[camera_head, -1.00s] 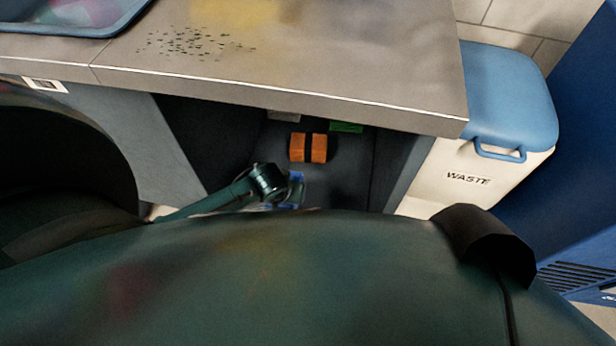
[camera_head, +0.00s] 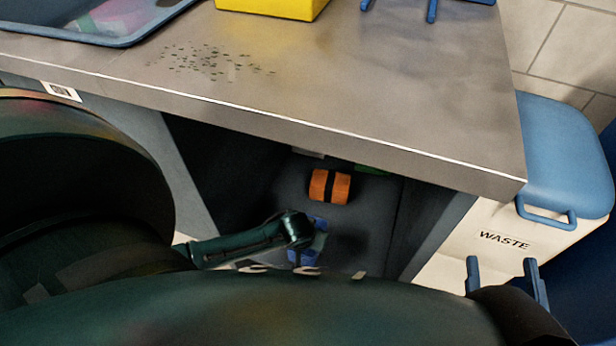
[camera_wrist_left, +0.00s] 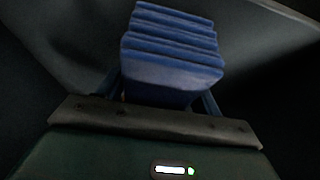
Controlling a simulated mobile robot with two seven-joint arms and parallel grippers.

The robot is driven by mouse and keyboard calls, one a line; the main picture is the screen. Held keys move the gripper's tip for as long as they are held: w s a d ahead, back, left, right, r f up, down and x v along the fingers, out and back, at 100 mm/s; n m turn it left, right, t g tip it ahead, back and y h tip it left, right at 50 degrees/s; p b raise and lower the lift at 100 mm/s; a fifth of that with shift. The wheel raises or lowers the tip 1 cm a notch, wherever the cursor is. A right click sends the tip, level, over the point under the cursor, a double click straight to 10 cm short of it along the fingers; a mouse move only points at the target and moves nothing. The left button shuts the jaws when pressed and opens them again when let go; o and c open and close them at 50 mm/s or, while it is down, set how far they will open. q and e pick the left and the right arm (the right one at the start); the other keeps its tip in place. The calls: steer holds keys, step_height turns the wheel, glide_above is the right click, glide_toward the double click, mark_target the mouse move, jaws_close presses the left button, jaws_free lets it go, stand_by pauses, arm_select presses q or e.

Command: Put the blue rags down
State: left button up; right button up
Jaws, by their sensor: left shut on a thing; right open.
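The blue rags (camera_wrist_left: 172,48) are a folded, layered stack in the left wrist view. My left gripper (camera_wrist_left: 160,95) is shut on them, with a finger on each side. In the head view, a patch of blue (camera_head: 302,257) shows beside my dark green left wrist, inside the open space under the bench. My own arm hides most of the left fingers there, and I cannot tell whether the rags touch a surface. My right gripper (camera_head: 507,277) is open and empty, in front of the waste bin.
An orange roll with a black band (camera_head: 318,185) lies deeper in the space, near a partly hidden green item (camera_head: 372,170). The grey bench top (camera_head: 400,95) overhangs it. The waste bin (camera_head: 480,225) stands right. A yellow container (camera_head: 270,5) and blue tray (camera_head: 120,42) are on top.

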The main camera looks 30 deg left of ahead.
arm_select(q)
steer(key=shift+f, duration=0.25)
steer(key=shift+f, duration=0.1)
steer(key=o, duration=1.2)
